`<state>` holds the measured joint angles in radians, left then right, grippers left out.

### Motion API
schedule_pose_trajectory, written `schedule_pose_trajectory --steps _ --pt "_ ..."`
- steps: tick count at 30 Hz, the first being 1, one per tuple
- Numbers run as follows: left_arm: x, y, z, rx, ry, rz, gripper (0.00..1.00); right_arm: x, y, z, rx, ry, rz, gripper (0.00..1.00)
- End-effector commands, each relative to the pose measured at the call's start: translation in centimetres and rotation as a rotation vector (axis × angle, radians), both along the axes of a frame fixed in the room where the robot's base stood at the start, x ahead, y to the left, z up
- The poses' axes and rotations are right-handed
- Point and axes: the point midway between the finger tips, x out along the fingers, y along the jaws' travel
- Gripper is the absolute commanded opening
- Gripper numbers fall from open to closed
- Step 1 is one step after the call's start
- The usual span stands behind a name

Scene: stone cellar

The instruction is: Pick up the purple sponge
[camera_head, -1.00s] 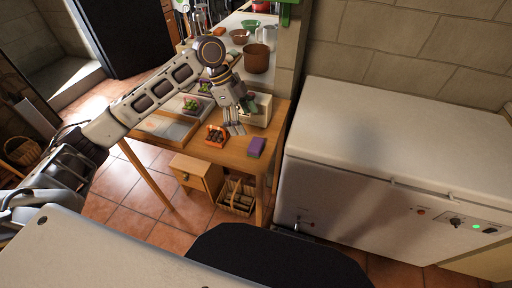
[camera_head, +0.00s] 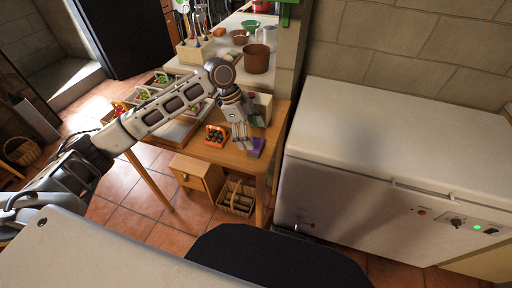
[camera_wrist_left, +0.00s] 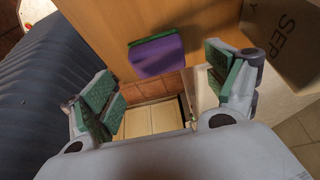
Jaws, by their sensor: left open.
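The purple sponge (camera_head: 256,148) lies on the wooden table near its right front corner. In the left wrist view the purple sponge (camera_wrist_left: 156,56) shows a green layer along its far edge and sits between and beyond the two fingers. My left gripper (camera_head: 244,146) is over the table, just left of the sponge, and its fingers partly cover it. In the left wrist view my left gripper (camera_wrist_left: 165,92) is open and empty, with green pads on both fingers. My right gripper is not in view.
An orange basket (camera_head: 215,136) with dark round things stands left of the gripper. A cardboard box (camera_wrist_left: 287,40) is close to the right finger. A white chest freezer (camera_head: 390,170) stands right of the table. A wicker basket (camera_head: 237,196) is below the table.

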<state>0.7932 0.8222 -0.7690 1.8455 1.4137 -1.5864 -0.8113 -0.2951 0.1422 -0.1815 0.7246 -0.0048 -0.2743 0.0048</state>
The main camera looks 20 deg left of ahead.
Motion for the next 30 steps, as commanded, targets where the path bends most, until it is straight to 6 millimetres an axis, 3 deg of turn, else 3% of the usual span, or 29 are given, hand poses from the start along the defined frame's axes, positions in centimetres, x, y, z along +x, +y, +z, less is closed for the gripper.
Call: schedule_pose_trajectory --steps 13,30 --pt "-0.2 -1.6 -4.1 -0.001 0.002 -0.001 0.88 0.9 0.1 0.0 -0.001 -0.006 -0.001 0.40" --pt "-0.2 -1.7 -4.5 0.000 0.001 -0.001 0.86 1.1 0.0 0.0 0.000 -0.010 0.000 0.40"
